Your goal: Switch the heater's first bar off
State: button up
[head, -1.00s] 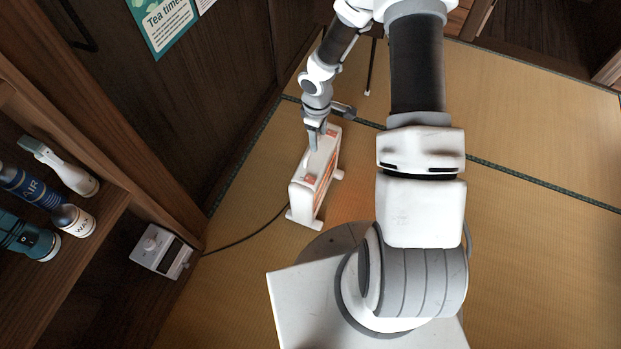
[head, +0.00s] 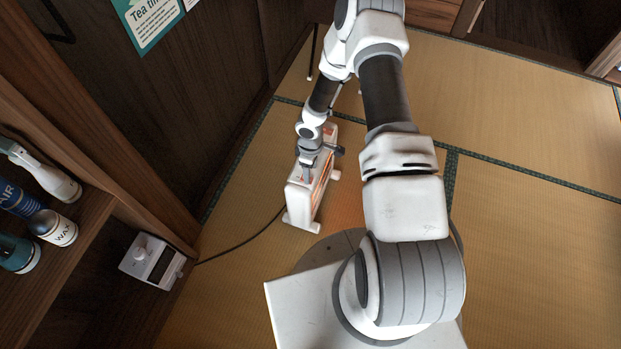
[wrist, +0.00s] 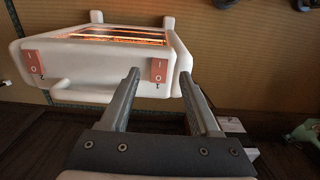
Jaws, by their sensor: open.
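The white heater (head: 297,203) stands on the tatami with orange glowing bars, which also show in the wrist view (wrist: 120,38). In the wrist view, its top has two red rocker switches marked I and O, a left one (wrist: 35,65) and a right one (wrist: 159,70). The small marks beneath them are hard to read. My gripper (wrist: 160,76) is open and empty, its fingertips appearing on either side of the right switch. I cannot tell whether they touch the heater. In the head view my gripper (head: 306,176) is over the heater's near end and hides part of its top.
A cable runs from the heater to the left, towards a white box with a knob (head: 152,262). A wooden shelf (head: 85,235) with several bottles stands at the left. A dark panelled wall (head: 150,110) rises behind it. The tatami (head: 520,240) on the right is clear.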

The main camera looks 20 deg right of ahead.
jog(key=shift+f+b, duration=0.4)
jog(key=shift+f, duration=1.5)
grip_shut()
